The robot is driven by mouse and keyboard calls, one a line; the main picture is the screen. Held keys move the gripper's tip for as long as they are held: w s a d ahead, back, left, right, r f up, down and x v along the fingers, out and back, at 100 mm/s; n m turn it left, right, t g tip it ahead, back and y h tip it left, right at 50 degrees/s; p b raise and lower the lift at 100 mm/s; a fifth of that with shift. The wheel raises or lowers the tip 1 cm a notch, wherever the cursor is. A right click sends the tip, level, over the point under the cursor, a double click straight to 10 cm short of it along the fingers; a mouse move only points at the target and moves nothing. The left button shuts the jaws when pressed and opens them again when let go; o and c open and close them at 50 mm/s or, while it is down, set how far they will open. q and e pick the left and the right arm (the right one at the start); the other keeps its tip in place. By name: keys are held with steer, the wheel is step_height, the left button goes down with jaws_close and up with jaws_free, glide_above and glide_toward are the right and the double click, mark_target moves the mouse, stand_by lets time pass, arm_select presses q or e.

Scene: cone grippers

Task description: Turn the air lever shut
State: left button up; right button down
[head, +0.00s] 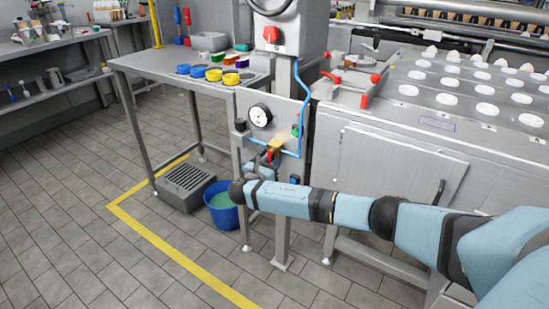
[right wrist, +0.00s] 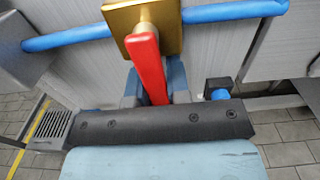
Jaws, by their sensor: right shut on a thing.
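The air lever (right wrist: 150,68) is a red handle on a brass valve block (right wrist: 160,12). In the right wrist view it points down the picture from the block, crosswise to the blue hose on either side. In the head view the red lever (head: 270,156) shows small below the brass block (head: 277,142) on the grey panel. My right gripper (head: 262,168) is at the lever, partly hidden by its own wrist. In the right wrist view its blue-grey fingers (right wrist: 153,88) are on both sides of the lever's lower part, shut on it. My left gripper is not in view.
A gauge (head: 260,115) sits above left of the valve. A blue hose (head: 303,108) runs down the panel. A metal table (head: 160,65) stands left, the tray machine (head: 400,150) right.

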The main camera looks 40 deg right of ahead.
steer(key=shift+w+a, duration=0.1)
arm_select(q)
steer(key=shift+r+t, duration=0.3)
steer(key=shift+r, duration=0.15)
arm_select(e)
steer(key=c, duration=1.1)
jaws_free()
steer(key=shift+a, duration=0.15)
steer(key=shift+p+v, duration=0.55)
steer(key=shift+v, duration=0.65)
arm_select(q)
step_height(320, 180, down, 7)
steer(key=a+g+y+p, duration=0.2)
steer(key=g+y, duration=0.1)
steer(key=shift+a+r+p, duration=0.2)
steer(key=shift+p, duration=0.2)
arm_select(e)
steer(key=shift+v, duration=5.6)
